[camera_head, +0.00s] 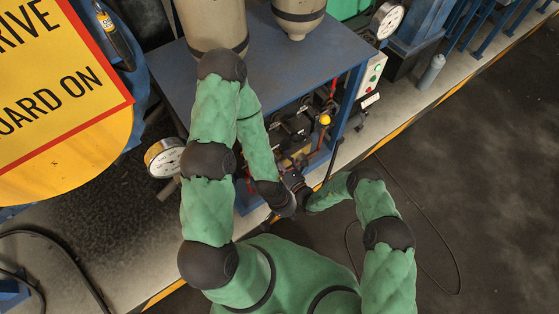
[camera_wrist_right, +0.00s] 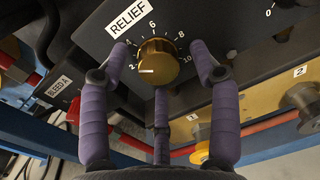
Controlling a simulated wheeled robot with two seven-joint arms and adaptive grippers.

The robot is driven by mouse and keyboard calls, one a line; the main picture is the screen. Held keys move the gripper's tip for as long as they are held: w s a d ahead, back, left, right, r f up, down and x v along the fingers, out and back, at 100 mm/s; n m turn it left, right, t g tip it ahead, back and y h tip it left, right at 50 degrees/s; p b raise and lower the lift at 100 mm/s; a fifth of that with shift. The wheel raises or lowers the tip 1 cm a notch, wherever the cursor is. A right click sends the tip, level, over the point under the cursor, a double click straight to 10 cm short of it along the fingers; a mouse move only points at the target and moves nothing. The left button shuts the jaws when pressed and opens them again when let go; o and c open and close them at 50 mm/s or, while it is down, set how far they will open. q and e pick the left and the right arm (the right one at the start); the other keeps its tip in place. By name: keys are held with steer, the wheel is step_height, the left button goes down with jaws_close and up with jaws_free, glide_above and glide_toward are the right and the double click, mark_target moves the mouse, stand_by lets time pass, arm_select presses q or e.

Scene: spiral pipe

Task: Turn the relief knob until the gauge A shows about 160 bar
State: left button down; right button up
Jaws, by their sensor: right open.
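The relief knob (camera_wrist_right: 158,62) is a ribbed brass dial under the RELIEF label in the right wrist view. Its white mark points left, near the 2 of the printed scale. My right gripper (camera_wrist_right: 159,56) is open, with purple fingers on both sides of the knob and a third below; contact is unclear. In the head view the right gripper (camera_head: 296,180) reaches the blue-framed unit. My left gripper (camera_head: 287,207) is just below it, its fingers too small to read. One round gauge (camera_head: 165,158) is at left, another (camera_head: 388,19) at top right; neither label nor reading is legible.
A blue-topped bench (camera_head: 300,62) carries beige vessels. A red-handled and a yellow-knobbed (camera_head: 325,119) fitting sit beside my grippers. Open dark floor (camera_head: 480,170) lies at right.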

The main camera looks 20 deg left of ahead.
steer(key=c, duration=1.1)
